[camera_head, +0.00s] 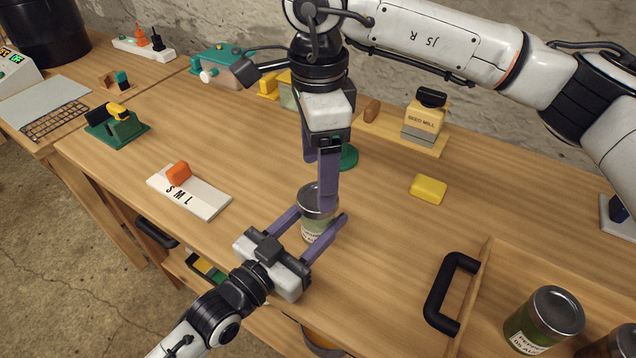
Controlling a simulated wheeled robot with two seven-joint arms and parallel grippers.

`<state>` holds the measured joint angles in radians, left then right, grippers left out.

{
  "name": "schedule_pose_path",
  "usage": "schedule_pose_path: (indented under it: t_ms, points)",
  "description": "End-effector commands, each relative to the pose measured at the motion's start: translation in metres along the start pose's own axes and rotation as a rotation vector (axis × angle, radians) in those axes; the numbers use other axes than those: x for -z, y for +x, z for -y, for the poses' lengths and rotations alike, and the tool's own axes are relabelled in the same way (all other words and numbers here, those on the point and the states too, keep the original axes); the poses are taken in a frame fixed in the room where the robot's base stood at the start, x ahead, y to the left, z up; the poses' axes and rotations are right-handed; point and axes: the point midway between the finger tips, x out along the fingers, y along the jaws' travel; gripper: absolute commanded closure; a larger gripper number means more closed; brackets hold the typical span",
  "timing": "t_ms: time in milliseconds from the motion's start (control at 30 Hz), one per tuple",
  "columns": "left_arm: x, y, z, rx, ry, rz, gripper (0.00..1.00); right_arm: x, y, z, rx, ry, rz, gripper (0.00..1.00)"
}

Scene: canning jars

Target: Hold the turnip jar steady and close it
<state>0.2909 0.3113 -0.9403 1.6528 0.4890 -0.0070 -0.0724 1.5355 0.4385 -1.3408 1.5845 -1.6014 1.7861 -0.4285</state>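The turnip jar (312,228) stands upright on the workbench, with a pale label on its front. A silver-grey lid (309,199) sits on its top; I cannot tell how tightly. My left gripper (319,215) comes from the front with one purple finger on each side of the jar body, and looks shut on it. My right gripper (318,185) points down from above, its two purple fingers apart. Its nearer finger covers the right part of the lid in the picture. Its farther finger ends above the lid's far edge. I cannot tell whether either finger touches.
A yellow block (428,189) lies right of the jar. A white S-M-L board (205,200) lies left. A seed mill (424,118) and a green round object (349,157) stand behind. A tray with a black handle (451,292) holds more jars (544,318) at front right.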

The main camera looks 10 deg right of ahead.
Motion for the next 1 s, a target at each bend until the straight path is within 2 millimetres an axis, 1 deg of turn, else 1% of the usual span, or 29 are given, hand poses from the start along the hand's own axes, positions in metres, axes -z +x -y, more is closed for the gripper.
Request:
schedule_pose_path:
  t_ms: [33, 100, 200, 300, 400, 500, 767, 800, 867, 900, 1000]
  points:
    - [0.0, 0.0, 0.0, 0.0, 0.0, 0.001, 1.0, -0.001, -0.013, 0.001, 0.004, 0.001, 0.001, 0.24]
    - [0.0, 0.0, 0.0, 0.0, 0.0, 0.001, 1.0, -0.001, -0.028, 0.001, 0.004, 0.0, 0.001, 0.24]
    - [0.0, 0.0, 0.0, 0.0, 0.0, 0.001, 1.0, -0.001, -0.047, 0.001, 0.003, 0.0, 0.001, 0.24]
    - [0.0, 0.0, 0.0, 0.0, 0.0, 0.001, 1.0, -0.001, -0.061, 0.0, 0.001, 0.0, 0.001, 0.24]
    - [0.0, 0.0, 0.0, 0.0, 0.0, 0.001, 1.0, 0.0, -0.069, 0.0, 0.0, 0.001, -0.001, 0.24]
    - [0.0, 0.0, 0.0, 0.0, 0.0, 0.001, 1.0, 0.0, -0.073, 0.0, -0.001, 0.0, 0.0, 0.24]
    - [0.0, 0.0, 0.0, 0.0, 0.0, 0.001, 1.0, 0.0, -0.074, 0.0, -0.001, 0.0, 0.0, 0.24]
    - [0.0, 0.0, 0.0, 0.0, 0.0, 0.001, 0.48, 0.0, -0.074, 0.0, -0.001, 0.0, 0.0, 0.24]
    - [0.0, 0.0, 0.0, 0.0, 0.0, 0.001, 0.38, 0.0, -0.074, 0.0, -0.001, 0.0, 0.0, 0.24]
    - [0.0, 0.0, 0.0, 0.0, 0.0, 0.001, 0.31, 0.0, -0.074, 0.0, -0.001, 0.0, 0.0, 0.24]
    - [0.0, 0.0, 0.0, 0.0, 0.0, 0.001, 0.31, 0.0, -0.074, 0.0, -0.001, 0.0, 0.0, 0.24]
